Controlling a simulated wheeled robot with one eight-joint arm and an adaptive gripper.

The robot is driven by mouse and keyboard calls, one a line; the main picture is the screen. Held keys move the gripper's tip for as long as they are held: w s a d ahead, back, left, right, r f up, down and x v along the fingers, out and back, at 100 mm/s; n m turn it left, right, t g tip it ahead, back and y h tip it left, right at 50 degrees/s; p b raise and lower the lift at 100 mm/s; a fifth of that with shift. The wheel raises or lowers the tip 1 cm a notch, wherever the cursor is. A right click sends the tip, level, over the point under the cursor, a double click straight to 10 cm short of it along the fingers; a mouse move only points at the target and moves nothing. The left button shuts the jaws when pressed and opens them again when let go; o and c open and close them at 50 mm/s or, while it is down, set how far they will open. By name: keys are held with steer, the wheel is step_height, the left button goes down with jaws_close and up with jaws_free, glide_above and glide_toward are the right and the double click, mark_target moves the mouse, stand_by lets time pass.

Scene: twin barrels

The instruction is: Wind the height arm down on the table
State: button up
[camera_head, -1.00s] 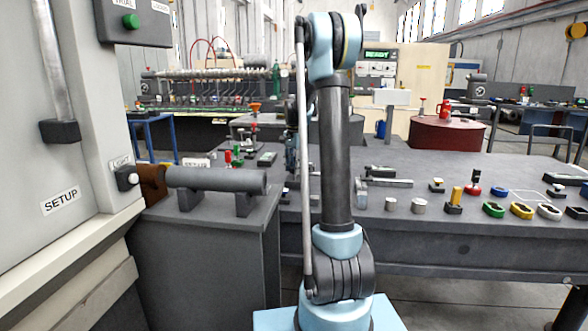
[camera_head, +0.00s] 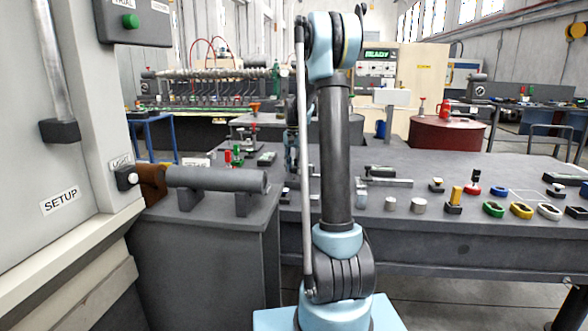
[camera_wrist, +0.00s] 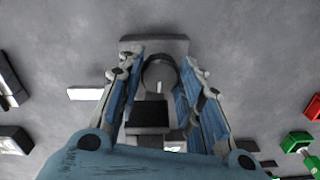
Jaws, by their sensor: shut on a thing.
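My gripper (camera_wrist: 161,72) points down over the grey table top (camera_wrist: 235,60) in the wrist view. Its two blue fingers are closed in on the sides of a grey round-topped part (camera_wrist: 159,74), seemingly the height arm's winding piece. A grey block (camera_wrist: 153,41) lies just beyond that part, and a dark block (camera_wrist: 149,112) lies on the near side, between the fingers. In the head view my gripper (camera_head: 291,158) is mostly hidden behind my own arm, low over the table. The held part cannot be made out there.
Red and green pieces (camera_wrist: 300,141) lie at the right of the wrist view, dark blocks (camera_wrist: 12,140) at the left. In the head view a grey cylinder (camera_head: 215,180) rests at left beside the SETUP cabinet (camera_head: 75,120). Several coloured rings and cylinders stand at right on the table (camera_head: 440,175).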

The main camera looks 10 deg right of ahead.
mark_target(294, 167)
steer(key=n, duration=0.6)
steer(key=shift+w, duration=0.1)
steer(key=n, duration=0.5)
steer(key=shift+n, duration=0.4)
steer(key=o, duration=1.1)
steer(key=shift+r, duration=3.95)
steer(key=shift+c, duration=0.2)
